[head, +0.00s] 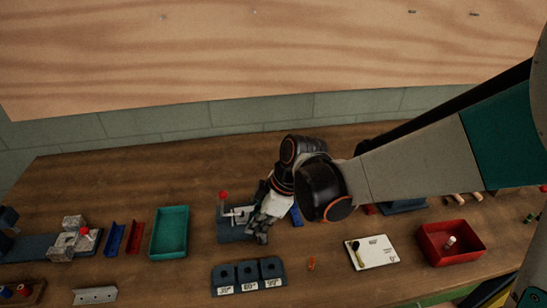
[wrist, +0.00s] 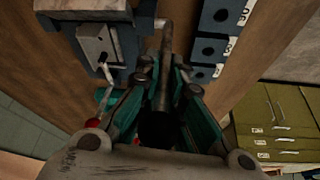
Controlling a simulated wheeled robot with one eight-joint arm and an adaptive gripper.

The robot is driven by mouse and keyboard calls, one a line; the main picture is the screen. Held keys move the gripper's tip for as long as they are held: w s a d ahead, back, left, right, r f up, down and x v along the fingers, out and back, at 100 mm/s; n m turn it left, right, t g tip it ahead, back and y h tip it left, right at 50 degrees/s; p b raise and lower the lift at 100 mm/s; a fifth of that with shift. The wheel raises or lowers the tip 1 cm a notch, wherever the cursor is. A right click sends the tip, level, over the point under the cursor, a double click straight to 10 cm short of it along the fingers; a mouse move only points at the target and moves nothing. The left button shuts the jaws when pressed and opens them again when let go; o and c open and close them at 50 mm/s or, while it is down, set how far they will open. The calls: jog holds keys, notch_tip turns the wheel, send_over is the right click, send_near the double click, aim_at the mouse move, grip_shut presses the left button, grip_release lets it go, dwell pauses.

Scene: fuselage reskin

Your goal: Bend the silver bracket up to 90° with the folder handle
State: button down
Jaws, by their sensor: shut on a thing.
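The folder (head: 232,232) is a dark blue-grey bench tool left of my gripper, with a red-knobbed lever (head: 223,196) standing up at its back left. In the wrist view the folder (wrist: 125,40) is at the upper left, with a pale metal plate (wrist: 95,42) on it that looks like the silver bracket; its bend angle is unclear. The folder handle, a dark rod with a black grip (wrist: 163,75), runs between the fingers. My gripper (head: 262,222), also in the wrist view (wrist: 165,95), is shut on this handle. The arm hides the folder's right side.
Dark blocks with angle labels (head: 250,287) sit in front of the folder. A teal tray (head: 153,233) stands left, beside red (head: 134,240) and blue (head: 110,240) angle pieces. A grey angle piece with holes (head: 95,296) lies front left. A red bin (head: 430,254) stands right.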

jog(key=w+d+f+y+b, duration=0.1)
jog(key=d+y+b, duration=0.1)
jog(key=d, duration=0.3)
jog(key=shift+w+d+f+g+y, duration=0.2)
jog(key=shift+w+d+g+y, duration=0.05)
jog(key=shift+d+g+y, duration=0.1)
dwell(0.7)
dwell(1.2)
jog(key=c, duration=1.7)
grip_release()
jog(key=shift+w+d, duration=0.1)
jog(key=shift+d, duration=0.05)
